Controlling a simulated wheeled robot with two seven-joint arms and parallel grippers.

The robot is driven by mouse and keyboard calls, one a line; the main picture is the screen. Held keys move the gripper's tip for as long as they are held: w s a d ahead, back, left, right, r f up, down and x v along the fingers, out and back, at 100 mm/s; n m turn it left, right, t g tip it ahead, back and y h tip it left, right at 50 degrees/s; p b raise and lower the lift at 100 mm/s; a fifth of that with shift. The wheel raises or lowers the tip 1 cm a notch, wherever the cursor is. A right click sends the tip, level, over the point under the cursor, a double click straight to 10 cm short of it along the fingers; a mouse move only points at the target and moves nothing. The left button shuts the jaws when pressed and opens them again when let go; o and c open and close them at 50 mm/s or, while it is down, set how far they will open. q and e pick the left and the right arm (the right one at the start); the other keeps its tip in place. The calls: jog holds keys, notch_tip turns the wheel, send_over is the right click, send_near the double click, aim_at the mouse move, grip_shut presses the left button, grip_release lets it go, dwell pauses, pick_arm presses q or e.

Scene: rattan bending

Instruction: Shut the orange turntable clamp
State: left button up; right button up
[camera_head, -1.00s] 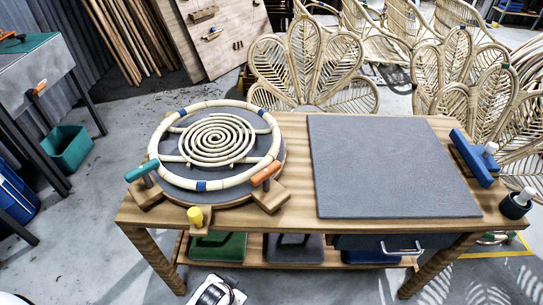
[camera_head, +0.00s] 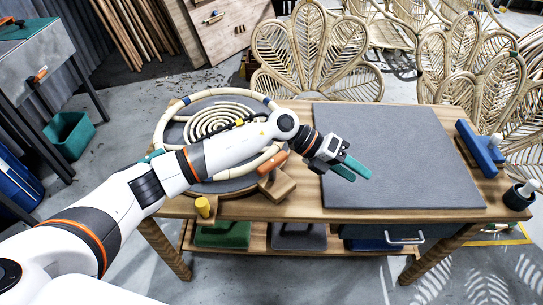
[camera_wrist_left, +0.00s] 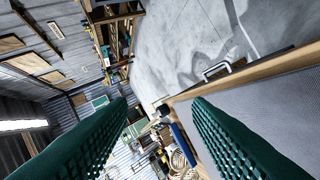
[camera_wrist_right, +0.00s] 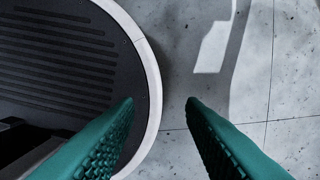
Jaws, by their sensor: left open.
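The orange clamp handle (camera_head: 273,164) sits on a wooden block (camera_head: 277,187) at the front right of the round turntable (camera_head: 236,184). A rattan ring (camera_head: 262,99) with a spiral lies on the turntable, partly hidden by my left arm. My left gripper (camera_head: 357,172) is to the right of the orange clamp, above the near left edge of the grey mat, empty. Its green fingers are apart in the left wrist view (camera_wrist_left: 160,105). My right gripper shows only in its wrist view (camera_wrist_right: 160,103), fingers apart, with nothing between them, above the floor.
A yellow knob (camera_head: 202,207) stands at the turntable's front. The teal clamp is mostly hidden behind my arm. The grey mat (camera_head: 395,150) is bare. A blue tool (camera_head: 480,149) and a dark cup (camera_head: 519,196) stand at the table's right end.

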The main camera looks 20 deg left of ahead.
pick_arm(q)
jog(key=w+a+m+y, duration=0.2)
jog(key=w+a+y, duration=0.2)
jog(key=a+y, duration=0.5)
jog(key=y, duration=0.3)
send_near(271, 162)
jog(key=shift+n, duration=0.3)
notch_tip(271, 162, down, 7)
jog(key=shift+s+d+p, duration=0.1)
jog(key=shift+s+p, duration=0.05)
jog(key=shift+p, duration=1.05)
jog(key=shift+f, duration=0.8)
pick_arm(e)
jog(key=shift+a+r, duration=0.15)
jog(key=shift+r, duration=0.55)
jog(key=shift+a+r, duration=0.15)
jog(key=shift+r, duration=0.5)
pick_arm(q)
jog(key=shift+c, duration=0.4)
jog(key=c, duration=0.9)
